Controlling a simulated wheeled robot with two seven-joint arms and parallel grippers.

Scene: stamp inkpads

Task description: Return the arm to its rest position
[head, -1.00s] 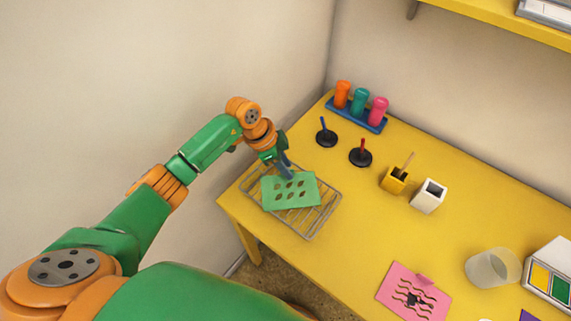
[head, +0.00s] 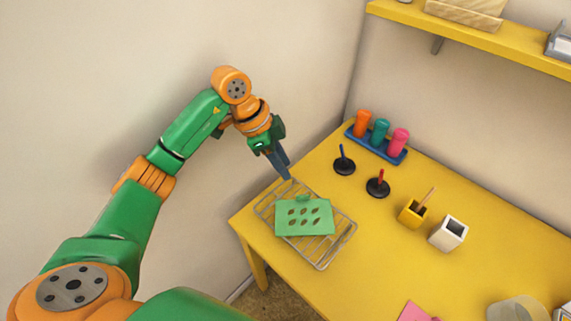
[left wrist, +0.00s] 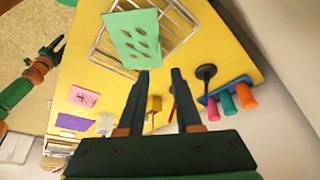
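My left gripper (head: 287,173) is raised above the far edge of the wire rack (head: 323,262). In the left wrist view its two dark fingers (left wrist: 160,72) stand apart with nothing between them, so it is open and empty. A green card (head: 304,219) with several dark leaf prints lies on the rack, apart from the fingers. The card also shows in the left wrist view (left wrist: 137,37). My right gripper (left wrist: 53,50) shows small at the left of the left wrist view; its opening is too small to judge. It is outside the head view.
The yellow table (head: 385,255) holds two dark round stands with blue (head: 344,165) and red (head: 378,186) handles, a bottle rack (head: 375,146), a yellow cup (head: 411,214) and a white cup (head: 448,234). A shelf (head: 470,38) is above. Walls stand close behind the left arm.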

